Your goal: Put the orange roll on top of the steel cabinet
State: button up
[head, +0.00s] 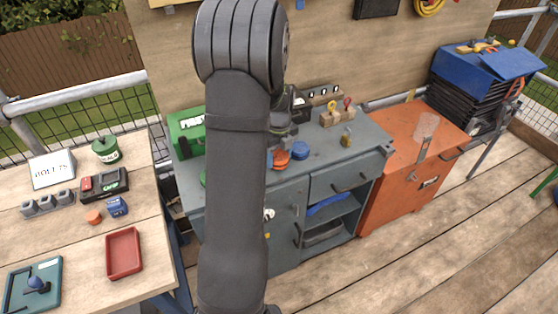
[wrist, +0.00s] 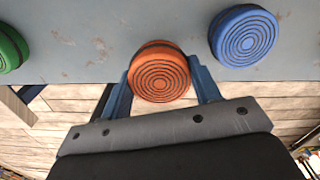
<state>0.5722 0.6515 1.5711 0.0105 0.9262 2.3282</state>
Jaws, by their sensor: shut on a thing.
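The orange roll (wrist: 160,70) is a short round disc with ringed grooves, held between the two blue fingers of my gripper (wrist: 160,80) in the wrist view. In the head view the roll (head: 282,160) shows just right of my arm, at the front part of the grey steel cabinet's top (head: 365,135). In the wrist view the roll overlaps the front edge of the grey top (wrist: 90,35); I cannot tell whether it touches the surface. In the head view my arm hides most of the gripper.
A blue roll (wrist: 243,35) stands close to the right of the orange one, and a green roll (wrist: 10,48) is further left. A padlock (head: 347,137) and a wooden block with hooks (head: 338,116) stand on the cabinet's right. An orange cabinet (head: 400,185) adjoins it.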

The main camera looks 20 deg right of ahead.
aim_at(279, 155)
jog(key=shift+f, duration=1.2)
jog(key=shift+f, duration=0.15)
jog(key=o, duration=1)
jog(key=shift+o, duration=0.2)
notch_tip(279, 155, up, 12)
jog(key=shift+r, duration=0.2)
